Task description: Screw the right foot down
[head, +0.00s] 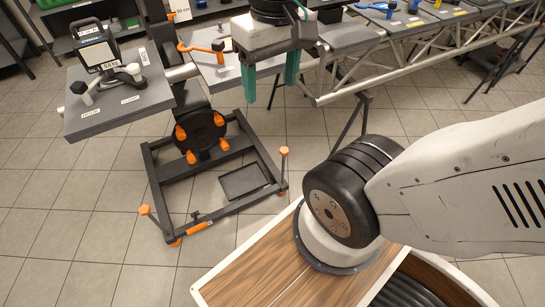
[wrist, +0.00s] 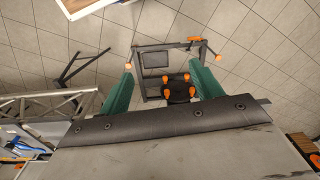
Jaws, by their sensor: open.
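A dark floor stand has a rectangular base frame (head: 165,205) with upright feet topped by orange knobs. The right foot (head: 285,152) stands at the frame's right corner, its knob raised above the frame. The left foot (head: 146,211) stands at the front left corner. In the wrist view, the foot beside the dark tray (wrist: 134,60) is at left and the other (wrist: 218,57) at right. My gripper (head: 270,93) is open and empty, its two green fingers pointing down, above and behind the right foot and clear of it. The fingers also show in the wrist view (wrist: 160,92).
An orange-handled tool (head: 200,228) lies at the frame's front edge. A dark tray (head: 245,180) sits inside the frame. Tiled floor around the frame is mostly clear.

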